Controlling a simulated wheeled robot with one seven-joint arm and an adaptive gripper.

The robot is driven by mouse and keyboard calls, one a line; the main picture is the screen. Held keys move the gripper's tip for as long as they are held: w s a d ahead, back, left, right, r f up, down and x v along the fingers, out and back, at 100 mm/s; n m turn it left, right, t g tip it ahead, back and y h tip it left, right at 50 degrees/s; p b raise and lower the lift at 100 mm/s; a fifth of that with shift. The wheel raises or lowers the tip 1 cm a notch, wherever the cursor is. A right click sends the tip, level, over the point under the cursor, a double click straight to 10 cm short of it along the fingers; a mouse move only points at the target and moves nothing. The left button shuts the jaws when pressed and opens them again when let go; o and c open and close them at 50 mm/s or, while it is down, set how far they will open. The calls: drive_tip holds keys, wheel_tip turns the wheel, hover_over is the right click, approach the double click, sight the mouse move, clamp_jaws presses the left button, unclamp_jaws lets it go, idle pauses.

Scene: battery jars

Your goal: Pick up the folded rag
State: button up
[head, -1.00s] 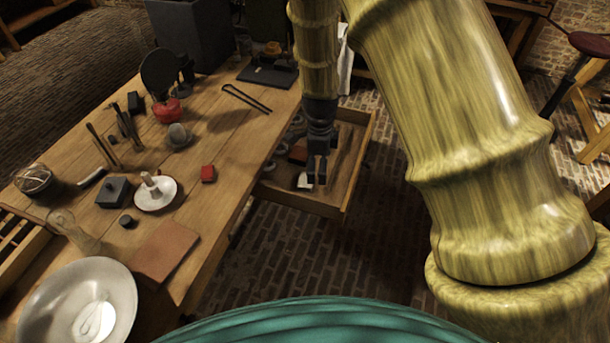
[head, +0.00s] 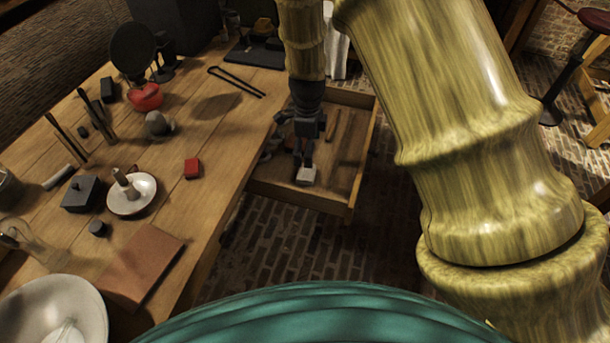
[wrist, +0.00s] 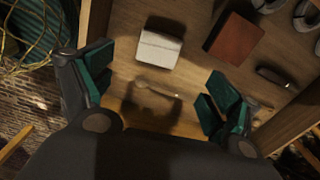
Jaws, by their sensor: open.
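The folded rag (wrist: 160,49) is a small off-white folded pad lying on the floor of the open wooden drawer (head: 349,178). It also shows in the head view (head: 306,175), partly covered by my gripper (head: 304,163). In the wrist view my gripper (wrist: 160,87) is open, with one dark green-padded finger at each side. The rag lies beyond the fingertips, roughly in line with the gap between them. Nothing is held. A thin light spoon-like item (wrist: 156,90) shows between the fingers, on the drawer floor.
A reddish-brown block (wrist: 235,39) lies right of the rag, with a dark small item (wrist: 276,77) and grey round things (wrist: 307,13) farther right. Drawer walls surround them.

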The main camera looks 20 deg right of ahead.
sight(307, 172)
drive_tip(key=shift+s+f+p, duration=0.1)
drive_tip(key=shift+f+p, duration=0.4)
drive_tip(key=shift+f, duration=4.6)
drive_tip(key=c, duration=1)
